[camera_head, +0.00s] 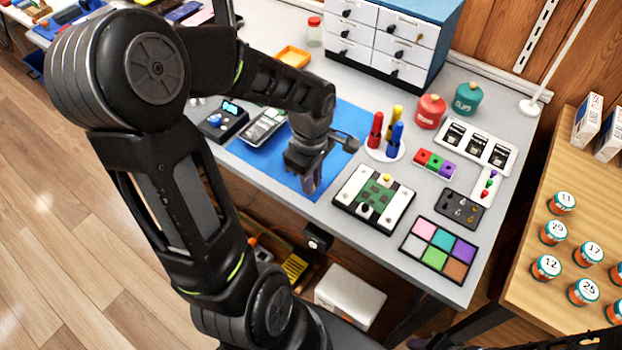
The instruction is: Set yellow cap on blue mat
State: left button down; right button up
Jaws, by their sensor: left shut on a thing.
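The blue mat (262,165) lies on the grey workbench, partly covered by my left arm. My left gripper (309,184) points down over the front right part of the mat. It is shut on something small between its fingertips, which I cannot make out. A small yellow round piece (386,178) sits at the back of a white-and-black fixture (345,193) with a green board, to the right of the mat. My right gripper is not in view.
A stand with red, yellow and blue tools (386,152) is right of the mat. A phone-like device (264,127) and a black box with a display (223,122) are at its left. A colour-square tray (438,249) lies near the front right edge. Drawers (381,45) stand behind.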

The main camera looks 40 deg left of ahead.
pick_arm(q)
jog(key=shift+f+b, duration=0.35)
jog(key=shift+b, duration=0.05)
dwell(0.7)
dwell(0.3)
jog(key=c, duration=1.3)
grip_release()
jog(key=shift+o, duration=0.2)
jog(key=o, duration=0.4)
jog(key=shift+c, duration=0.2)
jog(key=shift+r+p, duration=0.4)
jog(key=shift+r, duration=0.3)
jog(key=shift+r+p, duration=2.5)
jog(key=shift+r, duration=0.95)
